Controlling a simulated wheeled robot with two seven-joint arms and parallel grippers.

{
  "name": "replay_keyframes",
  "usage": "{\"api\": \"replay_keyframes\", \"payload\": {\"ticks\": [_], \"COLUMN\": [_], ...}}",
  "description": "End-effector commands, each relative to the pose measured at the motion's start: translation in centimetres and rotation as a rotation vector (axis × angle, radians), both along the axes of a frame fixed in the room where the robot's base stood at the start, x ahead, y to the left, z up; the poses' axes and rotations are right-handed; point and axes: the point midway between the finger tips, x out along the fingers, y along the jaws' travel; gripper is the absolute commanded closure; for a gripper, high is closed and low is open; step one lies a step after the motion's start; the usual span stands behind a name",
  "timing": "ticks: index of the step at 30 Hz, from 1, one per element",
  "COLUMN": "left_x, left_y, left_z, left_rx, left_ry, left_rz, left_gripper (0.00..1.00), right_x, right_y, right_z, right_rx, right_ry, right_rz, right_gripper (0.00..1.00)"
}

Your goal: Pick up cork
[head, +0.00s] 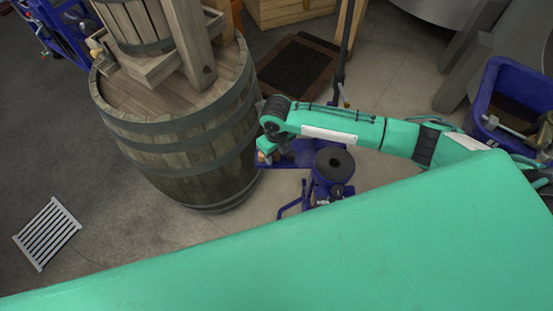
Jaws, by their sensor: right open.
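My right arm reaches in from the right. Its gripper (265,157) points down beside the right side of the barrel and is open. A small tan-orange spot shows at the gripper's fingers, but it is too small to tell whether it is a cork. I cannot make out a cork for certain anywhere in view. My left gripper is out of view.
A large wooden barrel (178,152) carries a wooden press (135,25). A blue stand with a round black top (335,163) is just right of my gripper. A blue tub (497,85) stands at right. A slatted grate (47,234) lies on the floor at left.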

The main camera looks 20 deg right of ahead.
Motion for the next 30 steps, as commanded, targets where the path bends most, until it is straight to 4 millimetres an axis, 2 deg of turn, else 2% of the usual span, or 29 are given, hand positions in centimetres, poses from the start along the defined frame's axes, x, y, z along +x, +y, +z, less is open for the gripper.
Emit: {"api": "replay_keyframes", "payload": {"ticks": [6,13,30], "left_x": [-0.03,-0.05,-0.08], "left_y": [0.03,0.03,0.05], "left_z": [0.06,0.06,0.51], "left_rx": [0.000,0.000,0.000], "left_ry": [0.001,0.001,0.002], "left_rz": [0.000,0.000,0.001], "left_gripper": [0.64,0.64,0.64], "right_x": [0.01,0.03,0.04], "right_y": [-0.01,-0.01,-0.03], "right_z": [0.08,0.08,0.59], "right_rx": [0.000,-0.001,-0.001], "right_ry": [0.000,0.000,-0.001], "right_rz": [0.000,0.000,0.000], "right_gripper": [0.55,1.00,1.00]}}
